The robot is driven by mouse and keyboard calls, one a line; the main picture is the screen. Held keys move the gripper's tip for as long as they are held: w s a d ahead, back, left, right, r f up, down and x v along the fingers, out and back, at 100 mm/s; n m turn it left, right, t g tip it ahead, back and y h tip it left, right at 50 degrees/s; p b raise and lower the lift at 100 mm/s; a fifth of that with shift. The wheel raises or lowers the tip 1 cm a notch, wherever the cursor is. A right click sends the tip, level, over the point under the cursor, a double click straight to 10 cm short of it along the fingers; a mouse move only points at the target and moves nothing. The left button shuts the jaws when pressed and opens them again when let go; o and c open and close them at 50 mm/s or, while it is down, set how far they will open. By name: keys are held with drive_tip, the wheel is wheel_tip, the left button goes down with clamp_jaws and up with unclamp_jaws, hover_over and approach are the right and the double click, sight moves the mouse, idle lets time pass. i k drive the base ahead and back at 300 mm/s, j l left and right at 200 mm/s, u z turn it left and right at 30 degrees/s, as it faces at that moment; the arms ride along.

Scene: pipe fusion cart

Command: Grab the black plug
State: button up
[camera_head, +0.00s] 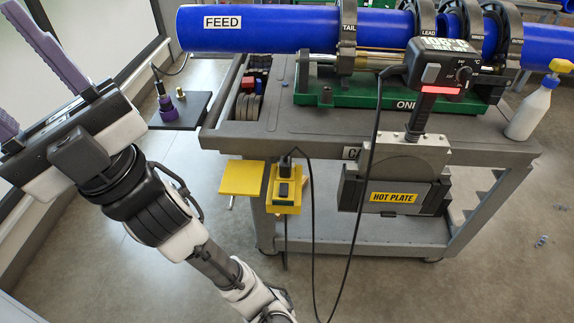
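A small black plug (285,164) stands at the top of a yellow holder box (284,208) on the cart's front edge. A black cable runs from it along the edge and hangs down. A dark rectangular part (284,190) shows on the box's front; I cannot tell how the plug sits in the box. My gripper (18,82) is at the upper left, with its two purple fingers wide apart and nothing visible between them. It is well to the left of the plug and higher in the picture. The left finger is partly cut off by the picture's edge.
A yellow flap (241,178) sticks out left of the box. A hot plate (396,194) hangs at the right, its cable (364,200) dropping to the floor. A black side shelf (190,112) holds a purple-based fitting (168,110). A blue pipe (262,28) lies clamped above the cart.

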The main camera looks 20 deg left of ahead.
sight(285, 164)
drive_tip(key=i+j+z, duration=0.1)
drive_tip(key=j+z, duration=0.2)
drive_tip(key=j, duration=0.35)
drive_tip(key=j+z, duration=0.3)
drive_tip(key=j, duration=0.35)
drive_tip(key=i, duration=0.05)
